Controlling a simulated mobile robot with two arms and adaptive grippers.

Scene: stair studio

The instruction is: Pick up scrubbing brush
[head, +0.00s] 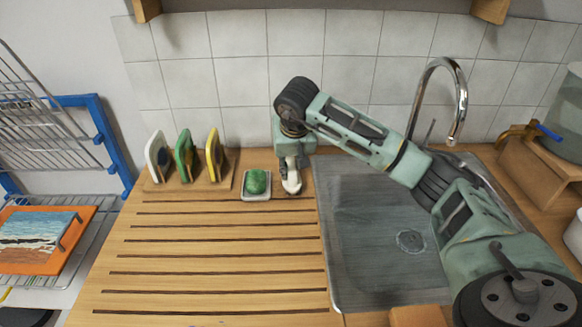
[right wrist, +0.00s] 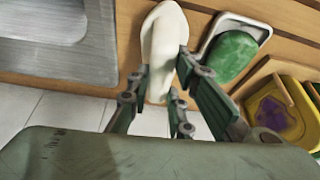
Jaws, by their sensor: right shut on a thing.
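The scrubbing brush (head: 292,183) appears as a white, rounded piece under my right gripper (head: 290,162), at the back of the slatted wooden counter. In the right wrist view the white brush (right wrist: 163,35) lies between the fingers of my right gripper (right wrist: 164,75), which is shut on it. Its bristles are hidden or cannot be made out. It is close to the counter surface; I cannot tell whether it touches. My left gripper is not in view.
A green soap (head: 257,182) in a white dish (head: 256,198) sits just left of the brush. Several upright sponges or boards, one with a yellow edge (head: 213,155), stand further left. The metal sink (head: 365,230) and tall faucet (head: 461,100) are right. The slatted counter (head: 215,255) in front is clear.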

